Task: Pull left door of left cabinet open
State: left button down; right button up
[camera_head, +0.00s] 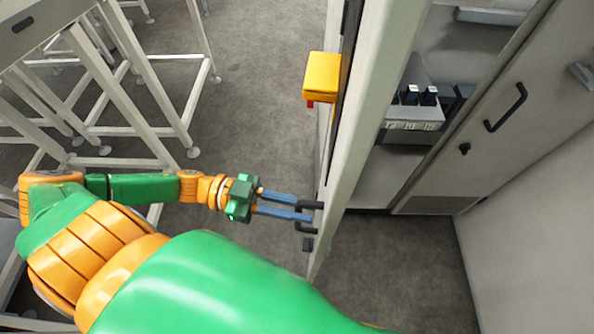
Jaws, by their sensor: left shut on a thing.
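The left door (362,118) of the cabinet is a tall pale panel seen nearly edge-on, standing open and swung out toward me. Its black handle (307,229) is on the face turned to the left. My left gripper (302,210) reaches in from the left, its blue fingers shut on this handle. My right gripper is not in view.
A yellow box (322,76) with a red button projects left of the open door. Inside the cabinet, a grey device (412,118) sits behind the opening. Metal frame tables (160,100) stand at the upper left. Grey floor between them and the door is clear.

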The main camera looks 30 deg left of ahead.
pick_arm(q)
jog(key=shift+f, duration=0.1)
jog(key=c, duration=0.8)
grip_release()
jog(key=shift+c, duration=0.2)
jog(key=b+v, duration=0.1)
jog(key=v, duration=0.6)
